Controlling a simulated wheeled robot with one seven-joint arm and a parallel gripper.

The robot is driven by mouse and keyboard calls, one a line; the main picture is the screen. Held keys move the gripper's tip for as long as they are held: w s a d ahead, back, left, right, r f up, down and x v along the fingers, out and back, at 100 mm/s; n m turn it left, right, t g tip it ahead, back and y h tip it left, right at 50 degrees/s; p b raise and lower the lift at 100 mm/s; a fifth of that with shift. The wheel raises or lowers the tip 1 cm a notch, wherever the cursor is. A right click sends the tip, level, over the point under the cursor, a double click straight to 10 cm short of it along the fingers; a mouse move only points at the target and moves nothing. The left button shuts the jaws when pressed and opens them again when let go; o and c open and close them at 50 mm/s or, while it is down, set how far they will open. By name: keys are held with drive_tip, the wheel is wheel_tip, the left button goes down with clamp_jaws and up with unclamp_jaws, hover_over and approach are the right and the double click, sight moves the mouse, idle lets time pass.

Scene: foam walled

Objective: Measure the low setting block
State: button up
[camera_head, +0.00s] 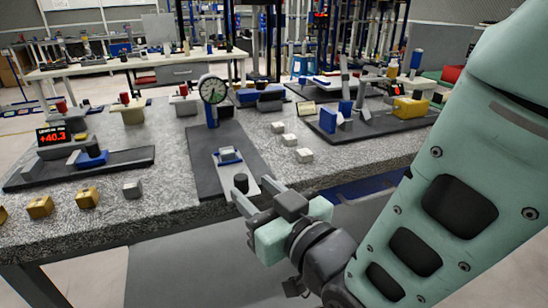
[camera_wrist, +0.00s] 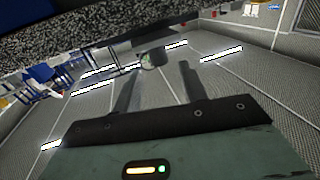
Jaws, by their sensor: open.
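Which block is the low setting block I cannot tell. Several gold blocks (camera_head: 86,197) and a grey block (camera_head: 132,189) stand along the front left of the granite table. Three white blocks (camera_head: 290,140) stand right of centre. A round dial gauge (camera_head: 213,90) stands on a blue post behind a dark mat. My gripper (camera_head: 254,190) is open at the table's front edge, close by the knob. In the wrist view (camera_wrist: 156,85) a dark round end shows beyond its fingers.
A red display (camera_head: 52,136) reading +40.3 and a blue slide fixture (camera_head: 90,158) stand at the left. A fixture with a yellow block (camera_head: 410,107) is at the right. Stamps with red knobs line the back. Granite between the grey block and the mat is free.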

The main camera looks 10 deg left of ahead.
sight(245, 181)
drive_tip(key=shift+x, duration=2.7)
